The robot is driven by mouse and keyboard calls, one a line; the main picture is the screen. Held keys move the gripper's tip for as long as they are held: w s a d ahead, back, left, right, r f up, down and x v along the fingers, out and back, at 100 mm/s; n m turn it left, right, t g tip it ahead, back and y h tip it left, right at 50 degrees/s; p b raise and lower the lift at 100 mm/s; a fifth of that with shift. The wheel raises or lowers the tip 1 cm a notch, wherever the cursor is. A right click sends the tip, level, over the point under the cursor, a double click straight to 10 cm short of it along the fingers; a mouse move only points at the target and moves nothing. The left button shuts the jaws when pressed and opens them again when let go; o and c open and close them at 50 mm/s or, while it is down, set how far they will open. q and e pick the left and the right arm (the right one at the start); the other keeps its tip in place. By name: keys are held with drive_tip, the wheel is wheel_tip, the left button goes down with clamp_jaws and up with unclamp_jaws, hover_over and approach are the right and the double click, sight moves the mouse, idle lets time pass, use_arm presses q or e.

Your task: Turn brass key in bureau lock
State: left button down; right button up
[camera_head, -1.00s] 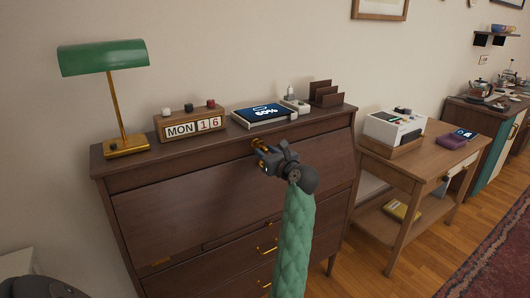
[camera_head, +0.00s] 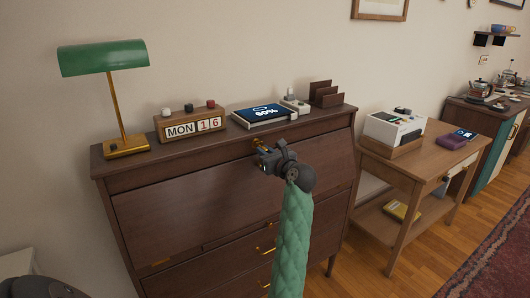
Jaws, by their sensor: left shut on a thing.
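The dark wooden bureau (camera_head: 170,212) stands in front of me with its slanted front closed. My left gripper (camera_head: 262,154) is at the top middle of that front, at the lock. It is shut on the brass key (camera_head: 257,142), of which only a small golden bit shows by the fingertips. The fingers and wrist hide most of the key and the lock, so I cannot tell the key's angle. My right gripper is not in view.
On the bureau top stand a green lamp (camera_head: 104,57), a calendar block (camera_head: 190,126), a tablet (camera_head: 264,113) and a brown letter rack (camera_head: 326,94). A side table (camera_head: 412,168) with a white device (camera_head: 394,128) stands to the right.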

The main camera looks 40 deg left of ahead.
use_arm(q)
drive_tip(key=shift+a+r+m+p, duration=0.1)
drive_tip(key=shift+m+p, duration=1.3)
drive_tip(key=shift+p, duration=0.8)
drive_tip(key=shift+s+a+r+m+p, duration=0.1)
drive_tip(key=shift+m+p, duration=1.4)
drive_tip(key=shift+p, duration=1.05)
drive_tip(key=shift+m+p, duration=1.5)
drive_tip(key=shift+p, duration=1.2)
